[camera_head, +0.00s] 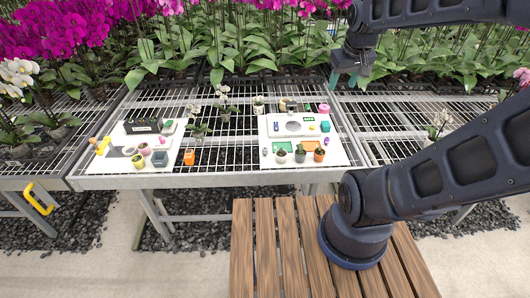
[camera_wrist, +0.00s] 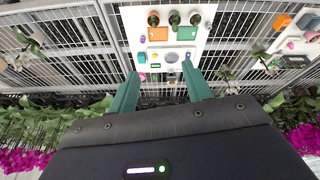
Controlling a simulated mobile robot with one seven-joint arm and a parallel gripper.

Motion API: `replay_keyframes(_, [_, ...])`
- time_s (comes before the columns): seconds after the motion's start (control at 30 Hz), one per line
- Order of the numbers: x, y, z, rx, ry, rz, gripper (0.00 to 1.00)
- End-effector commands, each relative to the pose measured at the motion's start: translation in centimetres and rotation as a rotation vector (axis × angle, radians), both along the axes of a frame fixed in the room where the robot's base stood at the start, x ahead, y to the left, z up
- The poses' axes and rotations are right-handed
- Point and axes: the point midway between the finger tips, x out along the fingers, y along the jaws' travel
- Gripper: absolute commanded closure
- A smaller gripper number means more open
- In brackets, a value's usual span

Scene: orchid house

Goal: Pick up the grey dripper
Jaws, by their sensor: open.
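My gripper (camera_wrist: 160,80) is open and empty, its two green fingers spread apart. In the head view my gripper (camera_head: 346,80) hangs at the bench's back, right of the right-hand white board. A small dark grey piece, probably the grey dripper (camera_wrist: 172,78), shows between the fingers in the wrist view, at the board's back edge. It seems to be the grey piece (camera_head: 291,105) near the board's back edge in the head view. It is too small to make out its shape. Nothing touches the fingers.
A left white board (camera_head: 118,165) holds a black box (camera_head: 144,126) and other small items. Orchid plants (camera_head: 265,50) line the back.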

Motion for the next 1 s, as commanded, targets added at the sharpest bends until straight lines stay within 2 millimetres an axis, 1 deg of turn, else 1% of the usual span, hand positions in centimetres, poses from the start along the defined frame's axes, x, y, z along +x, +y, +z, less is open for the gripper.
replay_keyframes(0.03, [1.1, 0.5, -0.5, -0.012, 0.016, 0.038, 0.5])
replay_keyframes(0.1, [2.5, 1.1, -1.2, -0.028, 0.032, 0.093, 0.5])
replay_keyframes(0.27, [5.5, 2.8, -3.0, -0.065, 0.065, 0.218, 0.5])
replay_keyframes(0.47, [9.1, 5.1, -5.8, -0.105, 0.106, 0.379, 0.5])
replay_keyframes(0.6, [11.4, 7.0, -8.2, -0.13, 0.135, 0.492, 0.5])
replay_keyframes(0.77, [13.6, 9.3, -11.3, -0.155, 0.167, 0.621, 0.5])
replay_keyframes(1.0, [16.3, 12.9, -16.6, -0.184, 0.211, 0.818, 0.5])
